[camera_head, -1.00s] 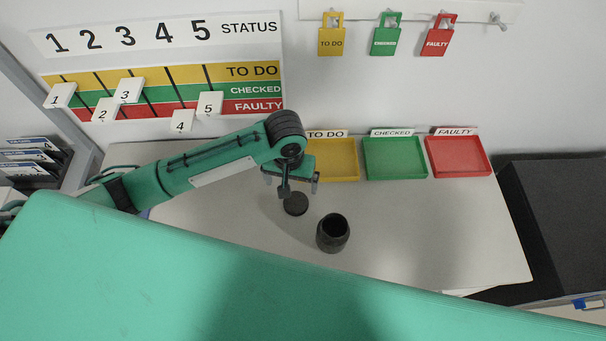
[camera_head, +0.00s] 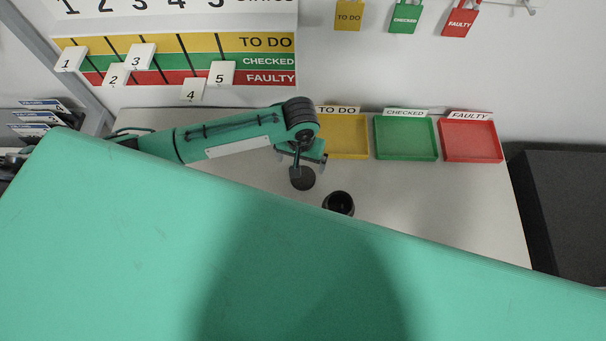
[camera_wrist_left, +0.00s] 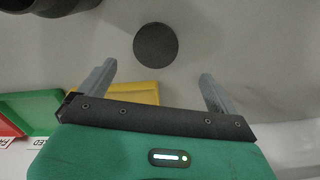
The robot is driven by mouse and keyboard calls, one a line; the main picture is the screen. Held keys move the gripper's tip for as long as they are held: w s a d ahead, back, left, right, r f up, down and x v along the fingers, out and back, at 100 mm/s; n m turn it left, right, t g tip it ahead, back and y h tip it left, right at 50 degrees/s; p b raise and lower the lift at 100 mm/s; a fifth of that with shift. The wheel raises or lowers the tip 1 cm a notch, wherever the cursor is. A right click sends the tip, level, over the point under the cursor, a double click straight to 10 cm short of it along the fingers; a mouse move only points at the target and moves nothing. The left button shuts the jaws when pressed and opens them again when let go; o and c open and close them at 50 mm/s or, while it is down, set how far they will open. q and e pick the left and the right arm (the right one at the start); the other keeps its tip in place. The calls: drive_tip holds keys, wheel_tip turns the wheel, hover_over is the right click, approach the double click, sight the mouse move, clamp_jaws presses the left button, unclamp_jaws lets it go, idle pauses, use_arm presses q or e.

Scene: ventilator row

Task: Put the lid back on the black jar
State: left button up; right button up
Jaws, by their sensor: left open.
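The black lid (camera_head: 304,179) is a flat round disc lying on the table. In the left wrist view the lid (camera_wrist_left: 156,44) shows ahead of the fingers, between their lines. The black jar (camera_head: 339,202) stands upright and open to the right of the lid; its lower part is hidden by a green surface in front. Part of the jar shows at the top left of the left wrist view (camera_wrist_left: 52,6). My left gripper (camera_head: 308,170) is open and empty, over the far side of the lid. Its two grey fingers (camera_wrist_left: 158,82) are wide apart. My right gripper is not seen.
Yellow (camera_head: 347,143), green (camera_head: 405,157) and red (camera_head: 471,155) trays line the back of the table. A large green surface (camera_head: 230,240) covers the foreground. The table (camera_head: 460,205) right of the jar is clear. A status board (camera_head: 262,60) hangs on the wall.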

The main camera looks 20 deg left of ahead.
sight(303, 176)
use_arm(q)
drive_tip(key=shift+f, duration=1.1)
drive_tip(key=shift+s+d+f+p, duration=0.1)
drive_tip(key=shift+d+f+p, duration=0.1)
drive_tip(key=shift+f+p, duration=0.35)
drive_tip(key=f, duration=0.2)
drive_tip(key=f+p, duration=0.1)
drive_tip(key=shift+s+d+f, duration=0.1)
drive_tip(key=shift+d, duration=0.15)
drive_tip(key=shift+f, duration=0.45)
drive_tip(key=c, duration=1)
